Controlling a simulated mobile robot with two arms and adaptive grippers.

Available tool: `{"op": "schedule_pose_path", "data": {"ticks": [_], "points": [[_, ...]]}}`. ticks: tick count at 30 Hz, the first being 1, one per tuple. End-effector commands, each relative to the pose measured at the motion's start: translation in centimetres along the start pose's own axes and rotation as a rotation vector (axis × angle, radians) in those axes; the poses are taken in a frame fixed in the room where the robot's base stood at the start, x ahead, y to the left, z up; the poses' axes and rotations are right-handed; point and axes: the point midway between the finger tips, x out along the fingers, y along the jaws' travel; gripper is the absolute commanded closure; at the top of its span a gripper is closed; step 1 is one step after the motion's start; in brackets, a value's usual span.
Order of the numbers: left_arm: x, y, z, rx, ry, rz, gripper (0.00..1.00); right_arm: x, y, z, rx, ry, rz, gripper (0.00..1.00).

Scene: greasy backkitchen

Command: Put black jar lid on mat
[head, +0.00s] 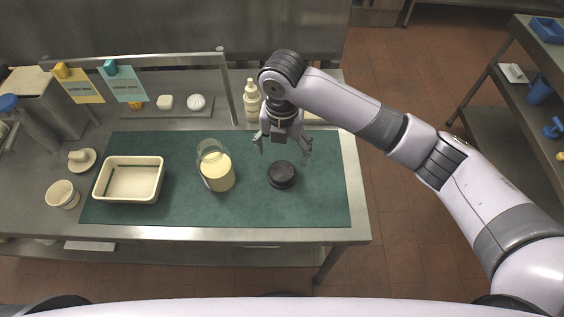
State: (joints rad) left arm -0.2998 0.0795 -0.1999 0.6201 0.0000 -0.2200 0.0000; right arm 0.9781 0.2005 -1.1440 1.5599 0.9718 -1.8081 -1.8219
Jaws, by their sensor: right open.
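The black jar lid (282,174) lies on the green mat (310,205), right of the jar. The mat covers much of the steel counter's top. A glass jar (216,168) with pale yellow contents stands on the mat left of the lid. My right gripper (284,150) is open and empty, pointing down just behind and above the lid, apart from it as far as I can tell. My left gripper is not in view.
A cream tray (129,199) stands at the mat's left. A cream cup (63,195) and a small dish (82,160) stand left of the mat. A squeeze bottle (252,104) stands behind it, near my right gripper. The mat's front right is clear.

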Motion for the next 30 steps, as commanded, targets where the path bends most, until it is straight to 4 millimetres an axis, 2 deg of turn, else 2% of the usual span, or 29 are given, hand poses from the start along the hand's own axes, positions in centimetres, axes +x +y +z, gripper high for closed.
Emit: {"op": "schedule_pose_path", "data": {"ticks": [3, 9, 30], "points": [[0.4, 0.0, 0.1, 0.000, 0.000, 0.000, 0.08, -2.0, 0.1, 0.1, -0.001, -0.003, 0.002, 0.22], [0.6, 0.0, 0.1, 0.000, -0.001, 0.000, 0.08, -3.6, 0.0, 0.0, 0.000, -0.001, 0.000, 0.22], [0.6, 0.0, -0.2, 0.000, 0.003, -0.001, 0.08, -3.8, 0.0, -0.1, -0.001, 0.001, 0.000, 0.22]]}}
